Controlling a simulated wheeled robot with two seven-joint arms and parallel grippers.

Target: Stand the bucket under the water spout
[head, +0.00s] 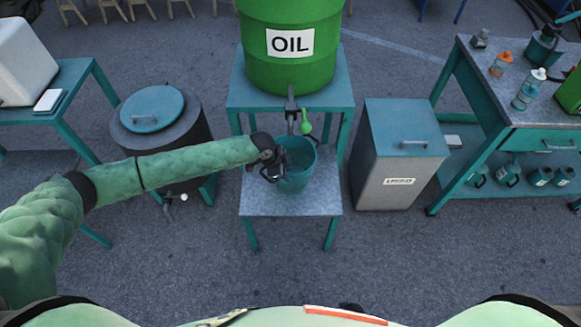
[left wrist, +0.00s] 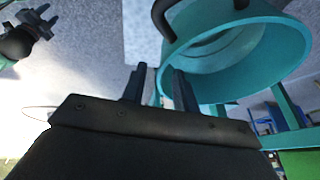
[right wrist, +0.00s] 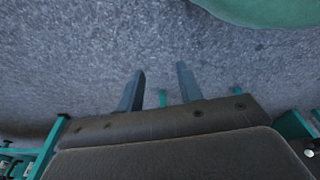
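A teal bucket (head: 297,172) stands on a low metal-topped stand below the tap (head: 291,112) of a green drum labelled OIL. My left gripper (head: 272,165) is at the bucket's left side. In the left wrist view its fingers (left wrist: 160,90) are apart, close to the bucket's rim (left wrist: 215,95); I see nothing clearly clamped between them. A dark round tank (head: 190,135) with a teal lid stands left of the stand, with a small spout (head: 168,203) low on its front. No water label is readable. My right gripper (right wrist: 160,88) is open and empty over bare ground.
The stand's grey top (head: 260,203) has free room at front. A grey lidded bin (head: 400,170) stands to its right. A workbench (head: 500,95) with bottles and jugs is at far right. A teal table (head: 75,75) is at far left. The foreground pavement is clear.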

